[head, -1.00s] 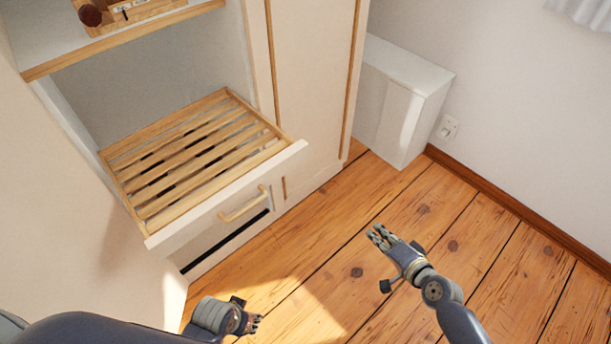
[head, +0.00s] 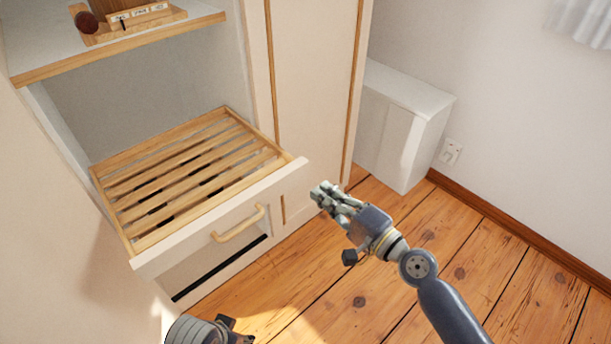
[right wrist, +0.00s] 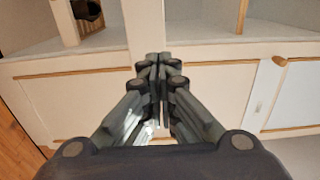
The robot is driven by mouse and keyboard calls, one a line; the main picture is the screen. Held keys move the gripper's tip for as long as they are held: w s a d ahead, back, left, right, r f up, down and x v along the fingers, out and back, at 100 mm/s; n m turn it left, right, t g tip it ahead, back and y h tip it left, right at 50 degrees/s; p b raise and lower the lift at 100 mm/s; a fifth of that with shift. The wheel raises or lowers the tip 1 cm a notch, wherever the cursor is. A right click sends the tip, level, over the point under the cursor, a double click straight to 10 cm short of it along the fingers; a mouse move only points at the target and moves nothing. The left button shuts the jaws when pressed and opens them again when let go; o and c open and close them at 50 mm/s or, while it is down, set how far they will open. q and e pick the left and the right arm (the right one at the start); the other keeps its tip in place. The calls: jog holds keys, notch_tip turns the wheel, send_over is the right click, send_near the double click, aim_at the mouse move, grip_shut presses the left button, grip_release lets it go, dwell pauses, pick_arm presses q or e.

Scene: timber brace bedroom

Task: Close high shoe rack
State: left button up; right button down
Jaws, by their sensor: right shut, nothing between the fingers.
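The high shoe rack (head: 190,180) is a slatted wooden pull-out with a white front panel (head: 280,184) and a wooden bar handle (head: 238,224). It stands pulled out from the white cabinet in the head view. My right gripper (head: 318,194) is shut and empty, just right of the front panel's right end, with a gap that looks small. In the right wrist view its fingers (right wrist: 158,62) are together in front of pale, wood-trimmed panels. My left gripper (head: 235,335) is at the bottom edge of the head view, partly cut off, below the rack; its fingers are not clear.
A shelf (head: 120,48) with small wooden items is above the rack. A closed cabinet door (head: 312,90) stands right of it. A white box unit (head: 400,120) is by the wall. The plank floor (head: 470,250) at right is clear.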

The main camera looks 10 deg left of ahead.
aim_at(297, 172)
jog(key=x, duration=0.5)
jog(key=shift+w+a, duration=0.5)
jog(key=shift+a, duration=0.1)
